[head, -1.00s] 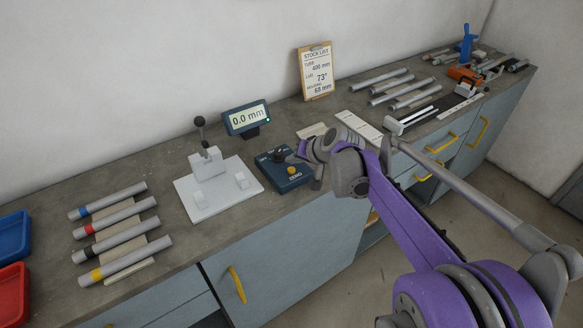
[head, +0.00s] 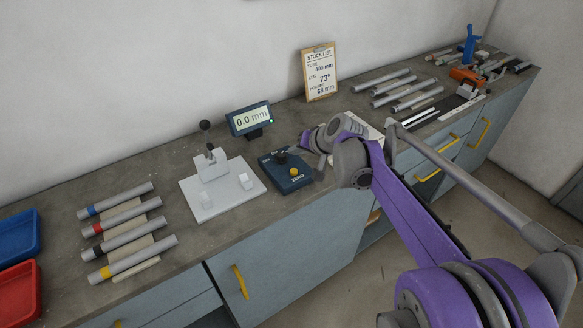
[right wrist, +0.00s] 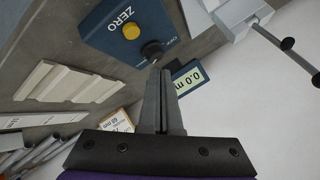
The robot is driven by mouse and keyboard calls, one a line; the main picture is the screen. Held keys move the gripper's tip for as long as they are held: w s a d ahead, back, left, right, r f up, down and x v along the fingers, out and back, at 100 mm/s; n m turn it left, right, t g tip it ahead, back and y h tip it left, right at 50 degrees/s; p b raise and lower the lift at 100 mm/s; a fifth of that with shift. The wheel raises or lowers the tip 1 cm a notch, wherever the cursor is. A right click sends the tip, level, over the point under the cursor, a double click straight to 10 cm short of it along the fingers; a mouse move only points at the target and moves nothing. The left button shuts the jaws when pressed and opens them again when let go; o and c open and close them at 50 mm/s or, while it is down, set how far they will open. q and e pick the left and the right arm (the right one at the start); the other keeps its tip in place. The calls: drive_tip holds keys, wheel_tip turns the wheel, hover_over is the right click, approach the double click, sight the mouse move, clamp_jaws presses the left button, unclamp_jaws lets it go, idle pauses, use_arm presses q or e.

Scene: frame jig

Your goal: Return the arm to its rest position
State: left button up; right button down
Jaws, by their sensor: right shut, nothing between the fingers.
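My right arm comes in from the right in the head view. Its right gripper (head: 290,150) is at the blue control box, mostly foreshortened. In the right wrist view the two fingers of the right gripper (right wrist: 159,75) are together with nothing between them. Their tips appear close to the black knob (right wrist: 152,50) of the blue box (right wrist: 125,30); I cannot tell whether they touch it. The box also shows in the head view (head: 290,180), with a yellow button marked ZERO. My left gripper is out of view.
A display (head: 249,119) reads 0.0 mm behind a white fixture (head: 222,193) with an upright lever. Several tubes (head: 130,235) lie at the left beside blue and red trays (head: 18,290). A stock list clipboard (head: 320,72) leans on the wall. More tubes (head: 400,90) lie to the right.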

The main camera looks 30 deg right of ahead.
drive_tip(key=s+a+f+n+g, duration=0.1)
drive_tip(key=s+a+f+n, duration=0.1)
drive_tip(key=s+a, duration=0.3)
drive_tip(key=s+a+f+n+g+h, duration=0.1)
drive_tip(key=s+a+f, duration=0.4)
drive_tip(key=s, duration=0.8)
drive_tip(key=s+a+f+n+g, duration=0.1)
drive_tip(key=s+a+f+n, duration=0.2)
drive_tip(key=s, duration=0.6)
drive_tip(key=shift+a+f+n+h, duration=0.3)
drive_tip(key=shift+a+f+n, duration=0.15)
drive_tip(key=shift+a, duration=0.5)
